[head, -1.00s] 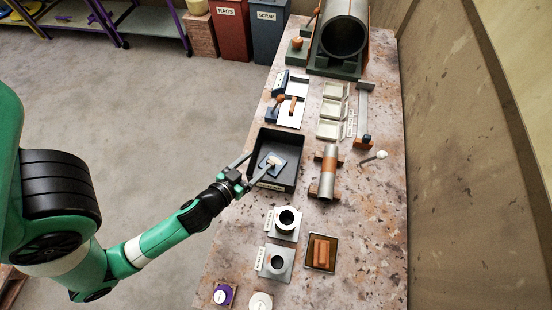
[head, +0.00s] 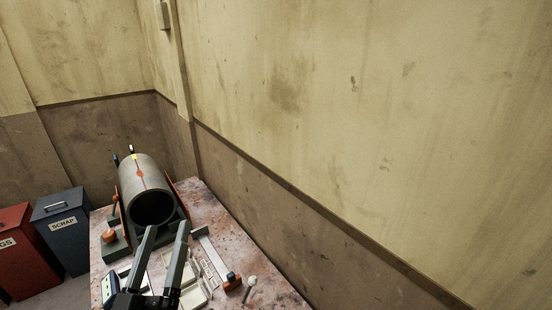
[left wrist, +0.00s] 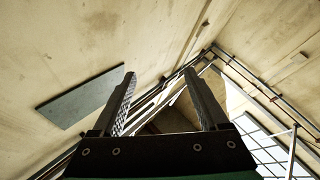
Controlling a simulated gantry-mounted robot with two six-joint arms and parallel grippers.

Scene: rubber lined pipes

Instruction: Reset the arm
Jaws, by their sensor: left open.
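My left gripper (head: 162,262) shows at the bottom of the head view, its two grey fingers pointing up and apart. It is above the workbench (head: 262,293), in front of the large pipe's open end. In the left wrist view the left gripper (left wrist: 162,92) is open with nothing between its fingers. That view faces up at the walls and a window. The rest of my left arm is out of the head view. My right gripper is not in view.
The large grey pipe (head: 141,178) rests in a green cradle at the bench's far end. White trays (head: 193,297), a grey tool with an orange end (head: 209,255) and a white-knobbed piece (head: 250,281) lie near the gripper. A wall stands along the right. The scrap bin (head: 61,232) and red bin (head: 25,262) stand left.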

